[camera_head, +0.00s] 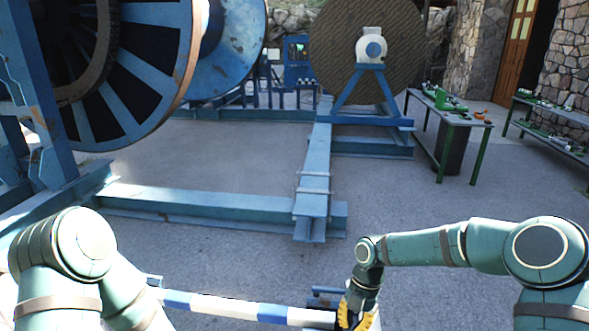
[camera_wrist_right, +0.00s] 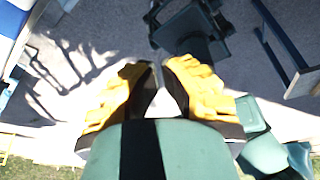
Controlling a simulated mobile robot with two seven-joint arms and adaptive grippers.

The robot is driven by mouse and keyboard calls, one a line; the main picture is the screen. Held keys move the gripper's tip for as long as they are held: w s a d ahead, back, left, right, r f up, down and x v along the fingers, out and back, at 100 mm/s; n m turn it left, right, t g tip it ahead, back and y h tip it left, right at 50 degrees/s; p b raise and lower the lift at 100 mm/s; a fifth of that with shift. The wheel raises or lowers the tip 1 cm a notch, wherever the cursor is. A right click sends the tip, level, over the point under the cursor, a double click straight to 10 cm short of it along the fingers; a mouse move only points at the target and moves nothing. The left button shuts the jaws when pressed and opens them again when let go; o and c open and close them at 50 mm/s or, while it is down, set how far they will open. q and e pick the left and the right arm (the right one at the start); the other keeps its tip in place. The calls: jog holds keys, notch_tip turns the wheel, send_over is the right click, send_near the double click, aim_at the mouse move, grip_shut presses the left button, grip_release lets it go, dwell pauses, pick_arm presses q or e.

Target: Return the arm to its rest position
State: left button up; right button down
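My right arm (camera_head: 430,246) comes in from the right and bends down at the wrist. My right gripper (camera_head: 350,316) hangs low at the bottom edge of the head view, in front of the right end of a blue-and-white striped bar. In the right wrist view its yellow fingers (camera_wrist_right: 160,66) come close together at the tips, with only a narrow gap and pale ground behind. I see nothing held in it. My left arm (camera_head: 85,250) is folded at the lower left, and its gripper is out of the head view.
The striped bar (camera_head: 245,310) lies low across the front. Blue floor beams (camera_head: 210,202) and a large blue reel (camera_head: 140,70) stand ahead on the left. A brown reel (camera_head: 340,40) is at the back. A workbench (camera_head: 455,118) stands to the right. Open pavement (camera_head: 415,200) lies between.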

jog(key=s+a+f+m+t+y+b, duration=0.1)
jog(key=s+a+f+m+y+b, duration=0.1)
jog(key=s+a+f+m, duration=0.35)
jog(key=s+a+f+m+t+y+b, duration=0.1)
jog(key=s+a+f+m, duration=0.1)
jog(key=f+m, duration=0.65)
pick_arm(q)
notch_tip(320, 180, down, 7)
jog(key=b, duration=0.2)
jog(key=shift+w+d+b, duration=0.15)
jog(key=shift+w+b, duration=0.25)
pick_arm(e)
jog(key=s+d+f+m+t, duration=0.1)
jog(key=s+f+m, duration=0.1)
jog(key=m, duration=0.6)
jog(key=s+d+f+m+t+h, duration=0.1)
jog(key=s+m, duration=0.3)
jog(key=m, duration=0.5)
jog(key=shift+s+d+f+t, duration=0.35)
jog(key=shift+d+f+t, duration=0.35)
jog(key=shift+d+f, duration=0.15)
